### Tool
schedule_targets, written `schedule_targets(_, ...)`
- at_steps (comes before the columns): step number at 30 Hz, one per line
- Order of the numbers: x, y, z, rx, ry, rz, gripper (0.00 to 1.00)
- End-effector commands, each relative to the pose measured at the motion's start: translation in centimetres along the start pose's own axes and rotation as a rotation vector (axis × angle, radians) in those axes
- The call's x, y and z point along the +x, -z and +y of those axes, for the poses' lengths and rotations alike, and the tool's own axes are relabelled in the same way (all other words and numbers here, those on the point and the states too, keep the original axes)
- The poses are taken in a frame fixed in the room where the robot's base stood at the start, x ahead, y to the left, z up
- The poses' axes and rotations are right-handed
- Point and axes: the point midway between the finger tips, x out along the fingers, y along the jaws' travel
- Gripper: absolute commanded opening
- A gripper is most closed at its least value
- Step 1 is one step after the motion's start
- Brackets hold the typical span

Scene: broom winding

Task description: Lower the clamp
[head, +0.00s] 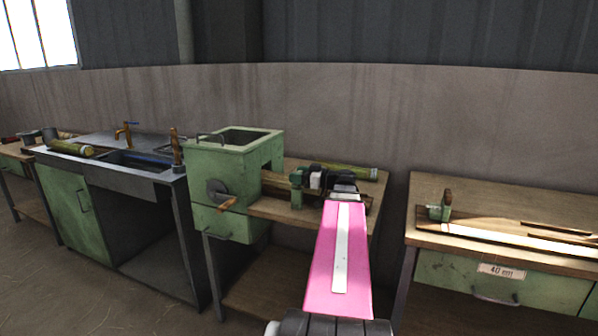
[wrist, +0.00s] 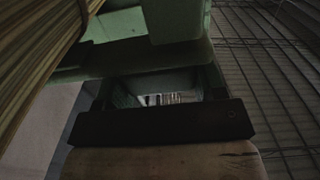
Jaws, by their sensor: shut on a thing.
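The winding machine (head: 240,160) is a green box with a crank on its front. A small green clamp part with a wooden top (head: 296,181) stands on the bench at its right. My gripper (head: 318,180) is at the end of my pink arm, right beside this part, and is shut on what appears to be the clamp. In the wrist view, a wooden piece (wrist: 165,163) fills the bottom edge below a dark bar (wrist: 160,122). A green metal frame (wrist: 180,60) lies beyond. The exact contact at the fingertips is hidden.
A straw bundle (wrist: 38,62) is close at the left in the wrist view. A yellow-green roll (head: 346,171) lies behind my gripper on the bench. The sink counter (head: 110,170) is at left. Another bench (head: 530,190) stands at right, across a gap.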

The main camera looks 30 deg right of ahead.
Motion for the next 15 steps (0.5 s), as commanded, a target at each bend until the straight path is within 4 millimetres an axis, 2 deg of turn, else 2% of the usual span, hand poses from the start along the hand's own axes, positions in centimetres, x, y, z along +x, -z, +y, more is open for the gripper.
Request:
schedule_targets(14, -0.04, -0.47, -0.12, -0.018, 0.002, -0.006, 0.21)
schedule_targets(15, -0.04, -0.48, -0.13, -0.018, 0.002, -0.006, 0.67)
